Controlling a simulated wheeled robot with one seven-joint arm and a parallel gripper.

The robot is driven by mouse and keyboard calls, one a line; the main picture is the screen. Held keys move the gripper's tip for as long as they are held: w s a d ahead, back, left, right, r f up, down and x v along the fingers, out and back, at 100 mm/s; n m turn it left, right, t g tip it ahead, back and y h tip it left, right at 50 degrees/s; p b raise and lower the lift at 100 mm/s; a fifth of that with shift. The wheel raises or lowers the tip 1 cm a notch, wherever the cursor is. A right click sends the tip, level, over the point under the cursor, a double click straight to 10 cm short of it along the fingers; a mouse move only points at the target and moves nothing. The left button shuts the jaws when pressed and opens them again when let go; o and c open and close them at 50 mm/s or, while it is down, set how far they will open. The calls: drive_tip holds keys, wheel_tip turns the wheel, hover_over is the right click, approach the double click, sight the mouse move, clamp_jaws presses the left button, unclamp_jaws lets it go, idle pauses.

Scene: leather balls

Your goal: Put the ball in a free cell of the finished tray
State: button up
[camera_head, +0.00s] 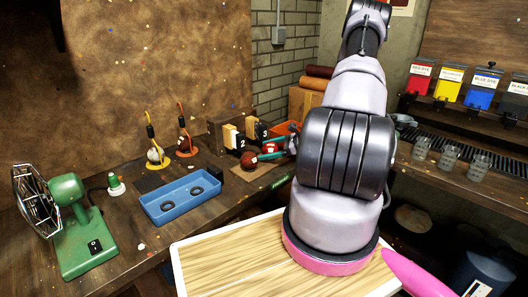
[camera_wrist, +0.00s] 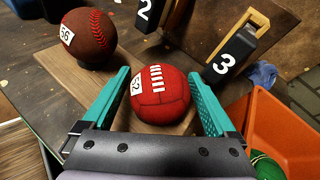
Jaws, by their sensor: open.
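A red ball (camera_wrist: 160,97) with white lacing and a white label rests on a wooden board. It also shows in the head view (camera_head: 269,148). My gripper (camera_wrist: 159,73) is open, with a teal finger on each side of this ball; I cannot tell whether they touch it. In the head view my arm hides part of the gripper. A brown-red ball (camera_wrist: 88,37) with red stitching and a label lies on the board's left part, also in the head view (camera_head: 249,160). A blue tray (camera_head: 167,214) on the bench has two dark ring-shaped cells, both apparently empty.
Black blocks numbered 2 (camera_wrist: 147,13) and 3 (camera_wrist: 226,58) stand behind the board. An orange bin (camera_wrist: 282,125) is at right with a green thing inside. A green fan (camera_head: 75,220) and two ball stands (camera_head: 183,135) are left of the board.

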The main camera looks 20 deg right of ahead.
drive_tip(key=v, duration=1)
drive_tip(key=shift+s+d+r, duration=0.1)
drive_tip(key=shift+r, duration=0.05)
drive_tip(key=s+a+r+n+g+h, duration=0.25)
drive_tip(key=a+r+n, duration=0.45)
drive_tip(key=r, duration=0.4)
drive_tip(key=s+a+r+n+g+h, duration=0.15)
drive_tip(key=a+r+n+g, duration=0.25)
drive_tip(key=a+r, duration=0.55)
drive_tip(key=s+a+r+n+t+h, duration=0.2)
drive_tip(key=s+a+r+n, duration=0.1)
drive_tip(key=s+r, duration=0.4)
drive_tip(key=s+a+r+n+t+h, duration=0.2)
drive_tip(key=s+r+n, duration=0.3)
drive_tip(key=s+r, duration=0.3)
wheel_tip(320, 180, up, 2)
drive_tip(key=shift+a+r, duration=0.2)
drive_tip(key=shift+a, duration=0.15)
drive_tip(key=shift+t, duration=0.25)
